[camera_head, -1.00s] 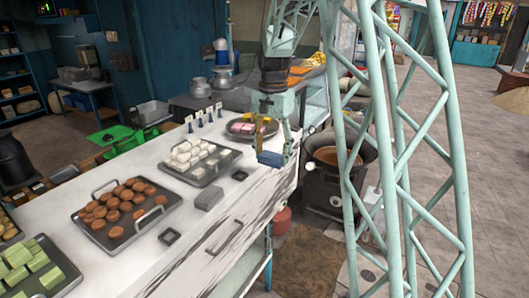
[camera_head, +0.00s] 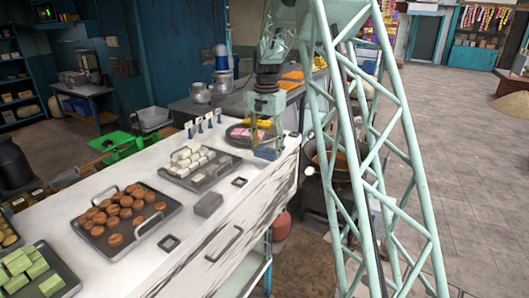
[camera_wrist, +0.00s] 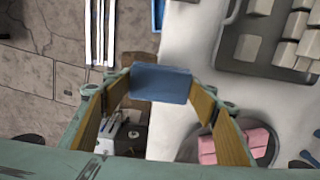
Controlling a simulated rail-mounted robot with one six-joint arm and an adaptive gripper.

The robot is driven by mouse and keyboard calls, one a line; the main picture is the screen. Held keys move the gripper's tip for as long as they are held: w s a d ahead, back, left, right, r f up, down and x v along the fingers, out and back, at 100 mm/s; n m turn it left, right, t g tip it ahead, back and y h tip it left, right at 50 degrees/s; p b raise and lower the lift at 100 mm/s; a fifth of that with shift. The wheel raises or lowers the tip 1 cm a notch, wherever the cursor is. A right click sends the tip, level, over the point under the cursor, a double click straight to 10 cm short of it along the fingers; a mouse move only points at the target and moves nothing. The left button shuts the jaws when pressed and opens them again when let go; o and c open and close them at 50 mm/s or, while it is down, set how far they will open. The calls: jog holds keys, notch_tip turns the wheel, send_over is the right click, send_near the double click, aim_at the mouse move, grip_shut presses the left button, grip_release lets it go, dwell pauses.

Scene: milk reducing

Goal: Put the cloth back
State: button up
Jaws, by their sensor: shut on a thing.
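My gripper (camera_head: 267,147) is over the far right end of the white counter in the head view. It is shut on a small blue cloth (camera_wrist: 160,84), which spans its two yellow-lined fingers in the wrist view. In the head view the cloth (camera_head: 265,153) shows as a small blue patch below the fingers, near the counter's right edge. From these views I cannot tell exactly how high it hangs above the counter.
The white counter (camera_head: 140,180) holds a tray of white sweets (camera_head: 203,176), a tray of brown sweets (camera_head: 90,224) and a grey block (camera_head: 208,205). A round plate with pink pieces (camera_wrist: 258,137) is close to my gripper. A dark pan (camera_head: 330,160) stands beyond the counter edge.

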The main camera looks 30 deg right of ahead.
aim_at(265, 151)
jog(key=shift+w+d+f, duration=0.1)
jog(key=shift+w+d, duration=0.15)
jog(key=shift+w, duration=0.45)
jog(key=shift+w+d+f, duration=0.1)
jog(key=shift+w+d, duration=0.1)
jog(key=shift+w, duration=0.45)
jog(key=shift+w+d, duration=0.25)
jog(key=shift+w, duration=0.45)
jog(key=shift+w+d, duration=0.1)
jog(key=shift+w, duration=0.25)
jog(key=shift+f, duration=1.8)
jog(key=o, duration=0.8)
jog(key=shift+f, duration=0.1)
